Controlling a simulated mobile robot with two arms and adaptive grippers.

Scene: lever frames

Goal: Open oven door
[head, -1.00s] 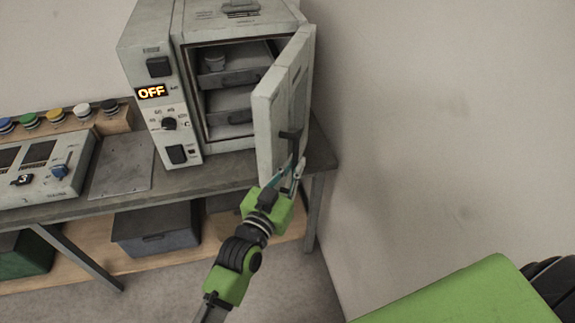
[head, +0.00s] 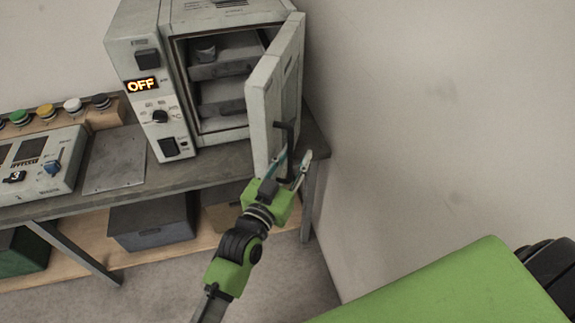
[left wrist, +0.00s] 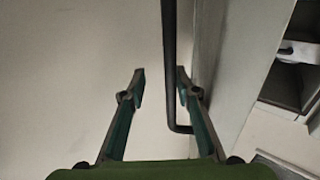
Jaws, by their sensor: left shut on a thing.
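The grey oven (head: 178,75) stands on the workbench, its display reading OFF. Its door (head: 273,100) stands wide open, swung out to the right, and shelves inside show. The dark bar handle (head: 290,135) is on the door's outer face. In the left wrist view the handle (left wrist: 169,60) runs between the fingers (left wrist: 160,78), nearer the right one, with a gap at the left one. My right gripper is not in view.
A control panel (head: 40,165) and a flat plate (head: 115,160) are on the bench left of the oven. Bins (head: 150,222) sit on the shelf below. A bare wall (head: 420,120) rises to the right, with free room before it.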

